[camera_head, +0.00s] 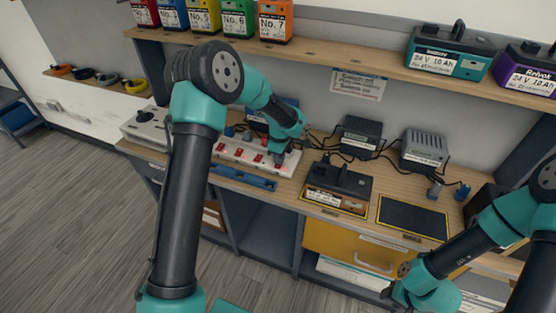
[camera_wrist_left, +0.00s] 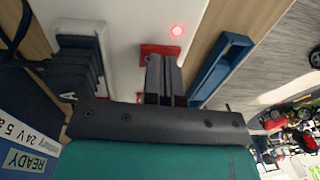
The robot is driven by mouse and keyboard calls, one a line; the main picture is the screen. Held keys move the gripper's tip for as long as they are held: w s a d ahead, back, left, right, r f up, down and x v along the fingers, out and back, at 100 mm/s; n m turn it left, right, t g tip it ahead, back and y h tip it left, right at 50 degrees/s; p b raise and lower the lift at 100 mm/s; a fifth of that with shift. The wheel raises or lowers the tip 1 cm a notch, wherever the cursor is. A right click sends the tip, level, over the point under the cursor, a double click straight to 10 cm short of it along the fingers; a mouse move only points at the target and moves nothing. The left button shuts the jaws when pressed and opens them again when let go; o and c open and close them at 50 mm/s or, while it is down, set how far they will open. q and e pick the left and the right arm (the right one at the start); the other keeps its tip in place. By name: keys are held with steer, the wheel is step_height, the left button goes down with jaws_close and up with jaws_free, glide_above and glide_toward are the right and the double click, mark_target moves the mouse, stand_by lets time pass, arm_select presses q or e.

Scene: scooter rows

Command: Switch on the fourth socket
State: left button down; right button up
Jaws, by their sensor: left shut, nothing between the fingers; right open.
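A white power strip (camera_head: 228,155) with several red switches lies on the bench in the head view. My left gripper (camera_head: 279,160) points down at the right end of the strip. In the left wrist view the strip (camera_wrist_left: 125,20) fills the top middle. My left fingers (camera_wrist_left: 165,80) are shut and empty, over or against a red switch (camera_wrist_left: 158,49) that they partly hide. A red light (camera_wrist_left: 177,30) glows beside that switch. Contact cannot be told. My right gripper (camera_head: 390,293) is open at the lower right, away from the strip, and only partly seen.
A blue tray (camera_head: 243,178) lies along the bench's front edge before the strip. A charger with a battery (camera_head: 338,183) and a black pad (camera_head: 412,217) are to the right. Grey power units (camera_head: 424,149) stand behind. Batteries (camera_head: 449,52) line the upper shelf.

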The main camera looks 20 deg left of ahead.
mark_target(277, 166)
arm_select(q)
steer(key=shift+r, duration=0.1)
step_height(277, 166, up, 14)
steer(key=s, duration=0.1)
steer(key=shift+s, duration=0.35)
stand_by(0.3)
stand_by(0.4)
